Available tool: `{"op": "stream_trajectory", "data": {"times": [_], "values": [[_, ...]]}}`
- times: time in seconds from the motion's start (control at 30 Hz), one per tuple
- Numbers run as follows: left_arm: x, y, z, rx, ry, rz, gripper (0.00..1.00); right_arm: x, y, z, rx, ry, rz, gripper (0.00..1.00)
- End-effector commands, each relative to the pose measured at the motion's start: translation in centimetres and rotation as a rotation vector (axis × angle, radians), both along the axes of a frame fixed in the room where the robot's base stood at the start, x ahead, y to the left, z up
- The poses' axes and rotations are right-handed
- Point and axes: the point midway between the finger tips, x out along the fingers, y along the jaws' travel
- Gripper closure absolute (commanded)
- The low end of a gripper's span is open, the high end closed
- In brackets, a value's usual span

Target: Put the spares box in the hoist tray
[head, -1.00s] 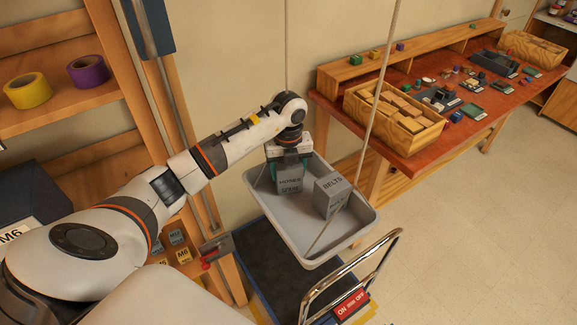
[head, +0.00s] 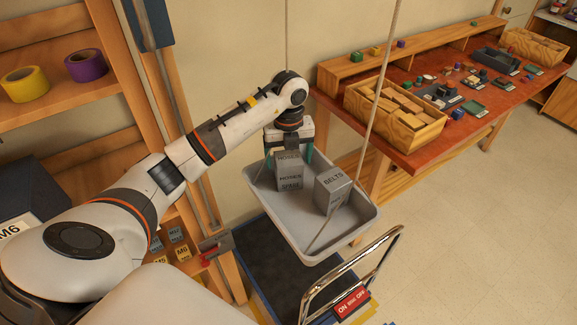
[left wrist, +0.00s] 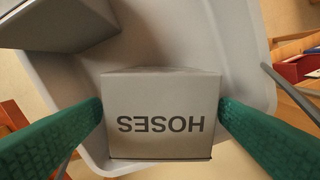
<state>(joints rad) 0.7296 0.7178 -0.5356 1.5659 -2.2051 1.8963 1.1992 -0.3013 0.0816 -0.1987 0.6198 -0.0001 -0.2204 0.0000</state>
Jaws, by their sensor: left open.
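The spares box (head: 290,178), grey and lettered HOSES, stands upright in the hoist tray (head: 323,250), a pale grey hanging tray, at its far left part. My left gripper (head: 288,158) is open just above the box, with its green fingers on either side of the top. In the left wrist view the lettered top of the box (left wrist: 160,100) lies between the two fingers (left wrist: 161,108). Whether either finger touches the box I cannot tell. My right gripper is not in view.
A second grey box, lettered BELTS (head: 331,190), leans in the tray on the right. Cords run up from the tray. A dark cart (head: 262,262) with a chrome handle (head: 350,275) is below. A red-topped bench (head: 420,155) stands right; wooden shelves (head: 70,110) stand left.

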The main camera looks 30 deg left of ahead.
Motion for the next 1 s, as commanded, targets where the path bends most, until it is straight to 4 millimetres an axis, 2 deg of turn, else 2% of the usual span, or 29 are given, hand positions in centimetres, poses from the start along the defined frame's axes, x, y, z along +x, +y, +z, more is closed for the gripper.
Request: {"op": "stream_trajectory", "data": {"times": [0.03,0.17,0.3,0.4,0.6,1.0], "values": [[0.2,0.1,0.9,0.002,-0.008,0.001,0.17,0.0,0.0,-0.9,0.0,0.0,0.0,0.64],[0.1,0.1,3.9,0.002,-0.008,0.0,0.17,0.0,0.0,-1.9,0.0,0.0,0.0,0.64],[0.1,0.2,6.8,0.004,-0.005,0.002,0.17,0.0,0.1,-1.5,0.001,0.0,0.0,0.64],[0.1,0.1,8.0,0.004,-0.004,0.001,0.17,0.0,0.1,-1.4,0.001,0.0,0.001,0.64],[0.0,0.1,8.8,0.002,0.001,0.001,0.17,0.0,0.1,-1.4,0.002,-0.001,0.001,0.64],[0.0,0.0,8.8,0.001,0.001,0.001,0.17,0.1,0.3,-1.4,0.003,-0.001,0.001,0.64]]}}
